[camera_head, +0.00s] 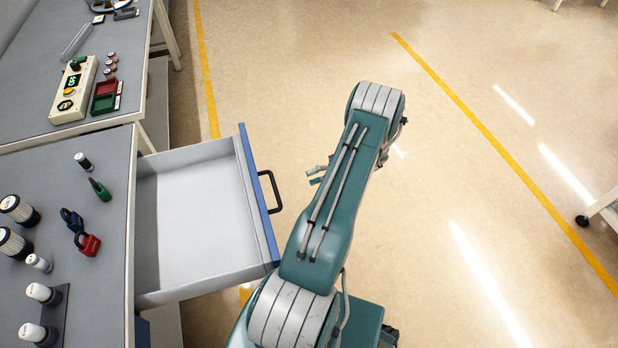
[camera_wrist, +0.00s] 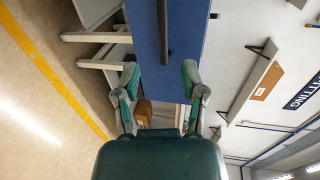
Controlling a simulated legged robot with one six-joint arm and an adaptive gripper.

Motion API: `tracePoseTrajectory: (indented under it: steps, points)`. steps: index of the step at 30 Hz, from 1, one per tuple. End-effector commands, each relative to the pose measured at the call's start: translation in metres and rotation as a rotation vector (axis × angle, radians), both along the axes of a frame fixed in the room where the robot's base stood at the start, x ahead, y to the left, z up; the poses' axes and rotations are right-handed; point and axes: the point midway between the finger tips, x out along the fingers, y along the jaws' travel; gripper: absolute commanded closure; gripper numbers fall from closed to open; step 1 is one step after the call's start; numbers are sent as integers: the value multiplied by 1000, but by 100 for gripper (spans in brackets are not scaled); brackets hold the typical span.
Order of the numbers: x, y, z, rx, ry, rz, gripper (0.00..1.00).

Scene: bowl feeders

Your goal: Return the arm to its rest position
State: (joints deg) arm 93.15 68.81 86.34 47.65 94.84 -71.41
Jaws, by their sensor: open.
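My gripper (camera_wrist: 160,92) is open in the wrist view, with its two fingers spread and nothing between them. In the head view only a small part of my gripper (camera_head: 317,174) shows, left of my green arm, which hides the rest. The arm is bent, reaching forward over the floor. An open, empty drawer (camera_head: 198,215) has a blue front (camera_head: 256,200) and a black handle (camera_head: 276,192). The gripper is to the right of the handle and apart from it. In the wrist view the blue front (camera_wrist: 148,48) and the dark handle (camera_wrist: 163,28) lie ahead of the fingers.
A grey workbench (camera_head: 112,240) on the left carries padlocks (camera_head: 86,243), a green bottle (camera_head: 99,189) and several white-and-black parts. A second bench (camera_head: 40,75) behind holds a control box (camera_head: 75,92) and red and green bins. A wheeled stand (camera_head: 600,207) is far right. Open floor lies between.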

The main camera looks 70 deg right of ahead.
Motion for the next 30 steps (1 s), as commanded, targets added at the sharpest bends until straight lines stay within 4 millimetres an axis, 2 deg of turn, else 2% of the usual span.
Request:
tracePoseTrajectory:
  steps: [11,14,20,24,30]
  points:
    - [1,0,1,-2,1,3,46]
    - [11,2,12,-13,27,36,46]
    - [66,22,65,-82,176,200,46]
    - [103,48,105,-157,290,309,46]
    - [146,95,157,-295,429,435,46]
